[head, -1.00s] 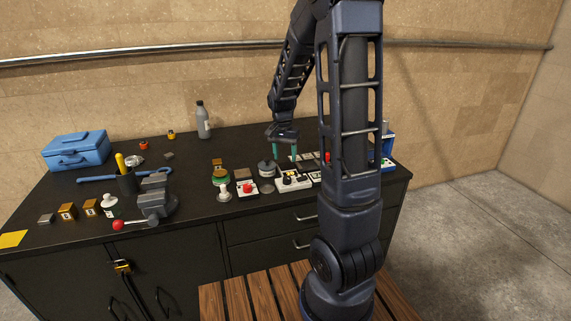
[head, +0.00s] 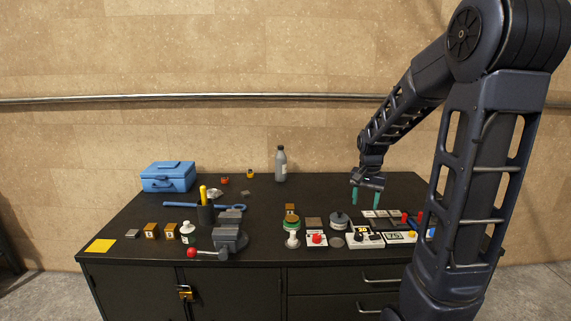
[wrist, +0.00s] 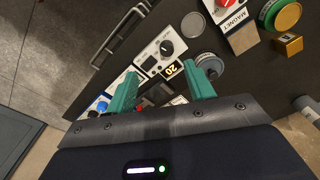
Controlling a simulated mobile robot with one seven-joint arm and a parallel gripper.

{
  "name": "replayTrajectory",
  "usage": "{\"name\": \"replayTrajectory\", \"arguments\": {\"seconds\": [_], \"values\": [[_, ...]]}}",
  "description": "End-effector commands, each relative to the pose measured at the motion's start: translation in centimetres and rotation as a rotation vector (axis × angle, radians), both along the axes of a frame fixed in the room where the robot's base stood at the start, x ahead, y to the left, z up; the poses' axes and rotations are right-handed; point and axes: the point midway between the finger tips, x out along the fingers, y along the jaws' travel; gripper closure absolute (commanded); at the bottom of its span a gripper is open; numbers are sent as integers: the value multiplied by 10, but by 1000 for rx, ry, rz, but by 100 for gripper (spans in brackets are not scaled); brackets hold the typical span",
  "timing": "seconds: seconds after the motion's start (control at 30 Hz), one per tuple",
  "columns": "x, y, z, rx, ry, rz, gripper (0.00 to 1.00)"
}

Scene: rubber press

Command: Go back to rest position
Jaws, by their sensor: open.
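My gripper (head: 366,195) is open and empty, with its two teal fingers pointing down above the right part of the black workbench (head: 135,250). In the wrist view the teal fingers (wrist: 155,92) are spread apart with nothing held between them. Below them are a white control box with a black knob and a display reading 20 (wrist: 163,50) and a grey round piece (wrist: 208,62). The fingers appear to be above these things and not touching them. My arm hides part of the bench's right end.
A grey bottle (head: 280,165) stands at the back. Several small devices, including a red-button box (head: 317,240), crowd the front. A rail (head: 200,98) crosses the wall.

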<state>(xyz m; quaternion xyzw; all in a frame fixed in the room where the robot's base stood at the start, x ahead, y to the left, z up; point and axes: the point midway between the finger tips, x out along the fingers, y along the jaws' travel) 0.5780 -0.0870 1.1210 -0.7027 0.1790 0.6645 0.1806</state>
Motion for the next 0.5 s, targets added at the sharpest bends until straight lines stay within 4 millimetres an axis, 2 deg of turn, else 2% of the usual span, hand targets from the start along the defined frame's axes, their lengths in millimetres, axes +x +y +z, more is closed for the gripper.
{"name": "replayTrajectory", "arguments": {"seconds": [0.03, 0.2, 0.5], "values": [[-10, 0, 11, 5, -22, 23, 47], [-41, 0, 38, 10, -77, 108, 47], [-99, 2, 75, -6, -178, 258, 47]]}}
